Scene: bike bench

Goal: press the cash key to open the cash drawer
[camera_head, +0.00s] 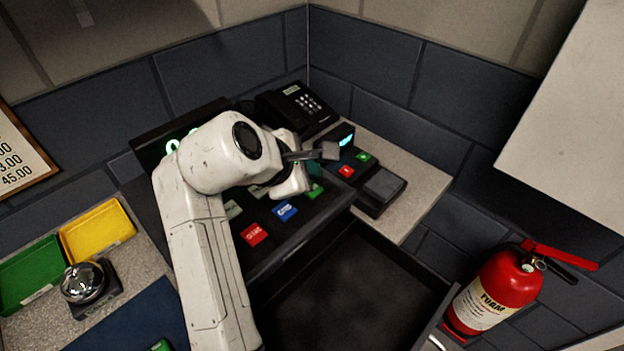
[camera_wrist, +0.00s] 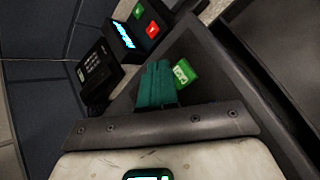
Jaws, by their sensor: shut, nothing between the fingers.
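The dark cash register (camera_head: 270,255) stands in the corner with coloured keys on its sloped top. Its green key (camera_head: 314,192) lies beside my gripper (camera_head: 315,170); this key, with a white label, also shows in the wrist view (camera_wrist: 184,74). The label is too small to read surely as cash. My gripper's teal fingers (camera_wrist: 157,68) are shut and empty, close beside the green key; I cannot tell whether they touch anything. The cash drawer (camera_head: 350,290) stands out from the register's front, open, with a dark, empty-looking inside.
A blue key (camera_head: 286,211) and a red key (camera_head: 254,234) sit left of the green one. A card terminal (camera_head: 375,185) and a black phone (camera_head: 297,107) stand behind. A fire extinguisher (camera_head: 497,290) is at right. A bell (camera_head: 86,283) and trays are at left.

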